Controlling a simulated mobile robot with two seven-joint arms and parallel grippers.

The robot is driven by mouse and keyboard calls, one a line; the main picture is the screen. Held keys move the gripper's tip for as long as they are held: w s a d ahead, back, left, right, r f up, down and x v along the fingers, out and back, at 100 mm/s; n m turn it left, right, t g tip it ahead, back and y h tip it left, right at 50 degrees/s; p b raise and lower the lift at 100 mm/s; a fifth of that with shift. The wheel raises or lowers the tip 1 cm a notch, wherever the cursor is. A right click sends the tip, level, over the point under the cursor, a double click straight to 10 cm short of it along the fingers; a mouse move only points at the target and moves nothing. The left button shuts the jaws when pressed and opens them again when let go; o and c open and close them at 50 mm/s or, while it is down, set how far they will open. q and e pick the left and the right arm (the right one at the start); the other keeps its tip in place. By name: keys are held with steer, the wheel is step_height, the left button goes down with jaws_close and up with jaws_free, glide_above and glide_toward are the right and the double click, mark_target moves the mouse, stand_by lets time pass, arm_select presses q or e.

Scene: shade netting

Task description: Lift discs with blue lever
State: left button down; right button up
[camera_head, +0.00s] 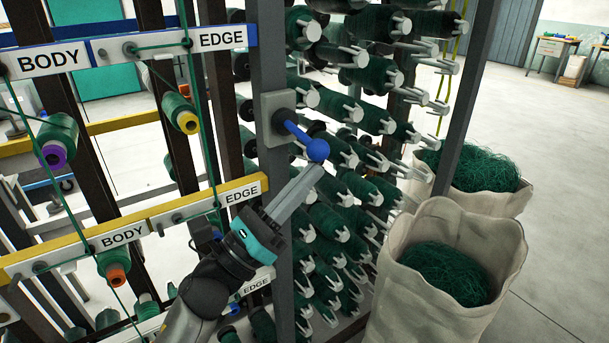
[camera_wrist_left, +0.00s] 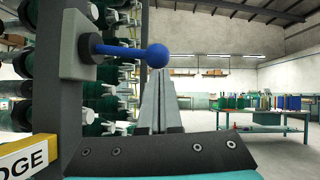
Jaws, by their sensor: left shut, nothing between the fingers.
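The blue lever (camera_head: 301,136) sticks out from a grey box (camera_head: 273,117) on the dark post and ends in a round blue knob (camera_head: 318,150). It points down to the right in the head view. My left gripper (camera_head: 312,174) is shut and empty, its fingertips just below the knob. In the left wrist view the lever (camera_wrist_left: 118,50) runs sideways, and its knob (camera_wrist_left: 157,56) sits at the tips of the closed fingers (camera_wrist_left: 157,78). I cannot tell whether they touch. The discs cannot be made out clearly. My right gripper is not in view.
Rows of green thread spools (camera_head: 370,120) on pegs fill the rack behind the post. Two sacks of green netting (camera_head: 405,235) stand at the right. Labelled yellow rails (camera_head: 150,218) with spools are at the left. Open floor lies beyond the sacks.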

mark_target(309, 145)
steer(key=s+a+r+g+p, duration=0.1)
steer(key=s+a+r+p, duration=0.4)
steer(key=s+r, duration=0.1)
arm_select(q)
steer(key=r+n+t+y+p, duration=0.1)
steer(key=r+n+y, duration=0.1)
steer(key=n, duration=0.1)
steer(key=r+n+t+y+p, duration=0.1)
steer(key=r+n+y+p, duration=0.1)
steer(key=n, duration=0.2)
steer(key=s+r+n+t+y+p, duration=0.1)
steer(key=r+n+y+p, duration=0.1)
steer(key=n, duration=0.1)
steer(key=shift+d+n+t+y, duration=0.3)
steer(key=shift+d+n+t, duration=0.05)
steer(key=shift+n+t, duration=0.05)
steer(key=shift+r+n+p, duration=0.1)
steer(key=shift+n+p, duration=0.2)
steer(key=shift+p, duration=0.15)
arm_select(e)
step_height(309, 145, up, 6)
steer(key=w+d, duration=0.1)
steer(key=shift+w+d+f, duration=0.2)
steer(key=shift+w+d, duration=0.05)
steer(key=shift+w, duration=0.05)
